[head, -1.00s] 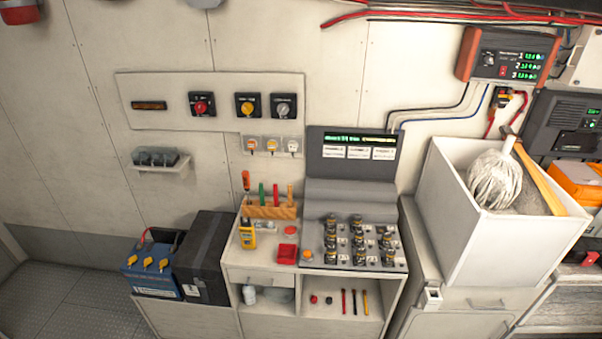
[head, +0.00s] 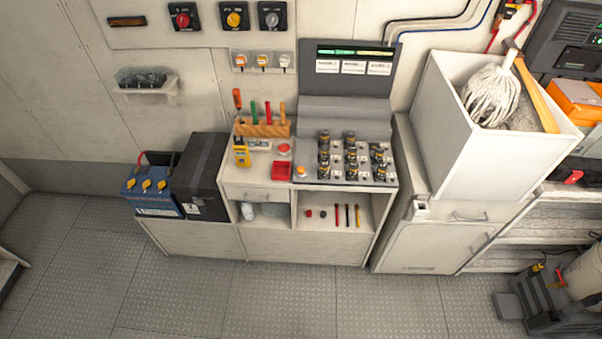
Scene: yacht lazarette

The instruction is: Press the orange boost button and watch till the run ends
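A small orange button (head: 300,170) sits at the front left corner of the grey charger unit on the bench, in the head view. The charger bed (head: 351,174) holds several dark cylindrical cells with yellowish bands in rows. Behind it stands a dark display panel (head: 353,55) with a lit green bar and three white labels under it; its text is too small to read. A round red-orange button (head: 284,149) sits on the bench top to the left, above a red tray (head: 281,170). Neither of my grippers shows.
A wooden rack (head: 262,128) of tools and a yellow meter (head: 241,153) stand left on the bench. A black box (head: 205,178) and blue battery (head: 149,189) are farther left. A white bin (head: 461,143) with a mop stands right. The floor (head: 262,296) in front is clear.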

